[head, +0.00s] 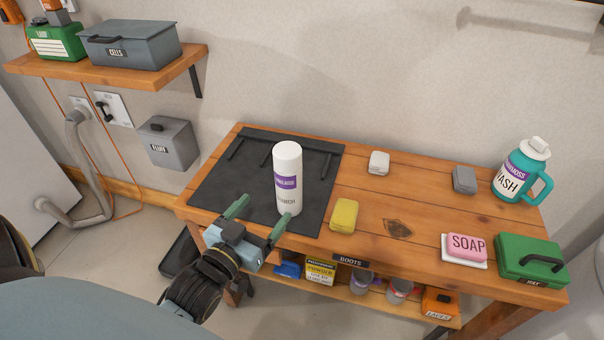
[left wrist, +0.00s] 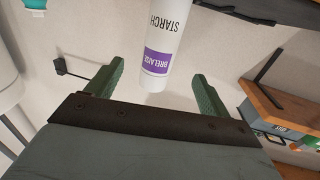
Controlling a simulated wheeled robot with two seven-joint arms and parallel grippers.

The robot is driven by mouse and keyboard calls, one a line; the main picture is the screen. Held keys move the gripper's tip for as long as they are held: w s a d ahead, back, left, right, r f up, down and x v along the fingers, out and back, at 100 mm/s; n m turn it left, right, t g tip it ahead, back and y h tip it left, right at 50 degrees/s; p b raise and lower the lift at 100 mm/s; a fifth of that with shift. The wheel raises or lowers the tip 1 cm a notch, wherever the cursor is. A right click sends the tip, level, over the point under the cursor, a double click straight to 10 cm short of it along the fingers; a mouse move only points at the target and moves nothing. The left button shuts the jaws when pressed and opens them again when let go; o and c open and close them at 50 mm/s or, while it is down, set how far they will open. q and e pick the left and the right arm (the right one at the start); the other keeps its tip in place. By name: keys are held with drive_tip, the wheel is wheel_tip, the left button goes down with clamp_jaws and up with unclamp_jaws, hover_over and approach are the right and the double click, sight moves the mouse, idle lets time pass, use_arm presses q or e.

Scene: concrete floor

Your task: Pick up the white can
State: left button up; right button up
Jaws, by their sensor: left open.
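The white can (head: 289,180) stands upright on a black mat (head: 222,185) on the wooden bench. It has a purple label band and the word STARCH. My left gripper (head: 262,211) is open at the bench's front edge, just in front and to the left of the can. Its right fingertip looks close to the can's base; I cannot tell whether they touch. In the left wrist view the can (left wrist: 168,40) appears upside down, between and beyond the two open green fingers (left wrist: 156,85). My right gripper is not in view.
On the bench (head: 400,180) are a yellow block (head: 344,215), pale block (head: 379,163), grey block (head: 464,180), teal jug (head: 520,172), pink soap (head: 466,247) and green box (head: 532,257). A lower shelf (head: 390,304) holds several containers. A wall shelf (head: 152,79) is at the upper left.

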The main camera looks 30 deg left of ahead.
sight(282, 183)
use_arm(q)
drive_tip(key=w, duration=0.5)
drive_tip(key=w+r+b, duration=0.1)
drive_tip(key=w, duration=0.1)
drive_tip(key=shift+w+a, duration=0.2)
drive_tip(key=shift+w, duration=0.2)
drive_tip(key=w+b, duration=0.1)
drive_tip(key=w, duration=0.4)
drive_tip(key=shift+w+a+f+b, duration=0.15)
drive_tip(key=shift+w+b, duration=0.15)
drive_tip(key=shift+b, duration=0.05)
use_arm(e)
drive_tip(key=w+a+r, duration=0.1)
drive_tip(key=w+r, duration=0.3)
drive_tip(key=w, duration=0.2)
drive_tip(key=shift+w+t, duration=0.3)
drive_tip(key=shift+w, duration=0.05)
use_arm(q)
drive_tip(key=c, duration=1.3)
drive_tip(key=shift+c, duration=0.2)
